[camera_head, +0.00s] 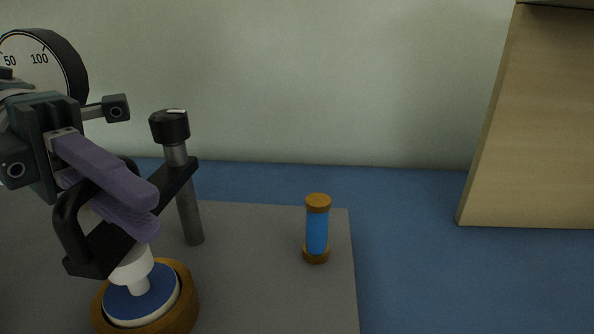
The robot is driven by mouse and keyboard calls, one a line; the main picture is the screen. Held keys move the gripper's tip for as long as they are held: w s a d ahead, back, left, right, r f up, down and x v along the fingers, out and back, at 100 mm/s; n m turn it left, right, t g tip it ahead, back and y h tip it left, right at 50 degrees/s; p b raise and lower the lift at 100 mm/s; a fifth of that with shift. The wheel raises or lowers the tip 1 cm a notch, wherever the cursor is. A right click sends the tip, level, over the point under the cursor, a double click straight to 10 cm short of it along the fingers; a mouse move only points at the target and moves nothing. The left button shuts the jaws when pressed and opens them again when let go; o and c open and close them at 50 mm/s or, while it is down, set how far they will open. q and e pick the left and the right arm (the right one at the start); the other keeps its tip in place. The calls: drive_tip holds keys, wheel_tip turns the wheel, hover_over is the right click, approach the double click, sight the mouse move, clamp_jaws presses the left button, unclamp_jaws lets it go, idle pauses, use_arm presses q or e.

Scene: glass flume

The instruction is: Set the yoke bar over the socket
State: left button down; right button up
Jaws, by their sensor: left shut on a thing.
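My left gripper (150,212) has purple fingers and is shut on the black arched handle (68,222) of the yoke bar. The dark, flat yoke bar (95,259) slants from lower left to upper right. The socket (185,305) appears to be the round wooden ring at the bottom left, holding a white-rimmed blue disc (117,302). A white stepped plug (132,266) shows between the bar and the disc. I cannot tell whether bar and plug touch. The bar's far end crosses a grey post (190,222) with a black knob (169,126). My right gripper is out of view.
A blue cylinder with brown ends (317,230) stands upright on the grey mat (270,290). A large tan panel (540,130) stands at the right on the blue surface (415,260). A round dial (40,62) is partly hidden at the upper left.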

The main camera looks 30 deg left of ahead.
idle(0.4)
use_arm(q)
drive_tip(key=c, duration=0.8)
unclamp_jaws()
drive_tip(key=shift+c, duration=0.2)
drive_tip(key=shift+r, duration=0.1)
drive_tip(key=shift+o, duration=0.7)
wheel_tip(320, 180, up, 14)
drive_tip(key=d+p, duration=0.1)
drive_tip(key=p, duration=0.7)
drive_tip(key=shift+d+f+g, duration=0.2)
drive_tip(key=shift+g, duration=0.1)
drive_tip(key=r+p, duration=0.1)
drive_tip(key=r, duration=0.1)
drive_tip(key=a+r+p, duration=0.1)
drive_tip(key=r+p, duration=0.2)
drive_tip(key=p, duration=0.1)
drive_tip(key=shift+s+a+r, duration=0.1)
drive_tip(key=shift+a+r, duration=0.2)
drive_tip(key=shift+r, duration=0.1)
drive_tip(key=shift+c, duration=0.7)
drive_tip(key=shift+r+p, duration=0.3)
drive_tip(key=shift+r, duration=0.05)
drive_tip(key=shift+f, duration=0.1)
drive_tip(key=shift+c, duration=0.2)
